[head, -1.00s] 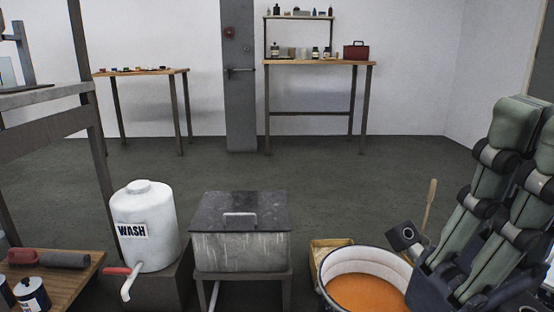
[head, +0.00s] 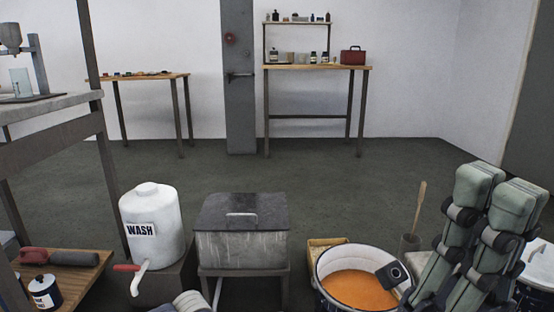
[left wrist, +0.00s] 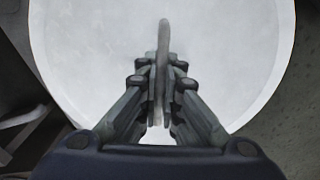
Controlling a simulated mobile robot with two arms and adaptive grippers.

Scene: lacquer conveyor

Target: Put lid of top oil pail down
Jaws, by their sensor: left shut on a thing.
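In the left wrist view my left gripper (left wrist: 163,90) is shut on the upright grey handle (left wrist: 163,38) of a wide, round, pale lid (left wrist: 235,55). Whether the lid rests on something is hidden. An open pail (head: 325,268) with a white rim holds orange liquid (head: 358,290), at the bottom right of centre. My right gripper (head: 503,188) stands in front and to the right of it, its two fingers pointing up, apart and empty. A white-topped, dark-bodied pail (head: 538,262) is partly hidden behind it.
A white WASH jug (head: 153,215) with a red-handled tap stands left of a grey lidded tank (head: 242,245). A low wooden bench (head: 75,280) with cans is at left. A wooden tray (head: 318,248) sits behind the open pail. The floor (head: 300,180) beyond is clear.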

